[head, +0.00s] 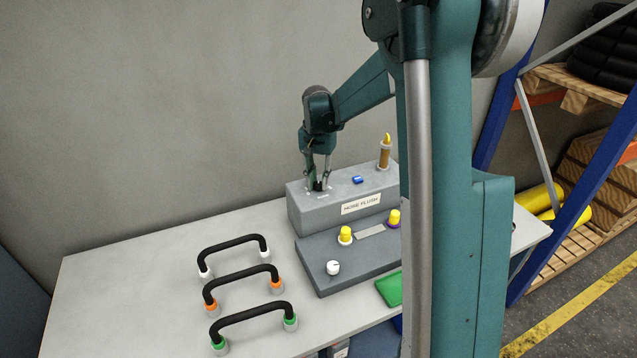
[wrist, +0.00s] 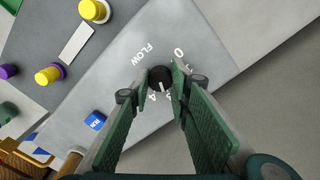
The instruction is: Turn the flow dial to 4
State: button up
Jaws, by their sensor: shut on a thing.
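The pointer line points down the picture, toward that numeral. My gripper (wrist: 159,82) is shut on the dial, one fingertip on each side. In the head view my gripper (head: 318,184) points down onto the box's left part.
A blue button (head: 358,180) and a brown-and-yellow post (head: 384,153) stand on the box to the right. A lower grey panel (head: 345,285) in front carries yellow knobs (head: 345,235) and a white knob (head: 333,267).

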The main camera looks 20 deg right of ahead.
aim_at(318, 184)
jog(key=m, duration=0.6)
jog(key=shift+m+b, duration=0.35)
jog(key=shift+m, duration=0.05)
jog(key=o, duration=0.9)
jog(key=shift+w+r, duration=0.15)
jog(key=shift+r, duration=5.85)
jog(key=shift+a, duration=0.1)
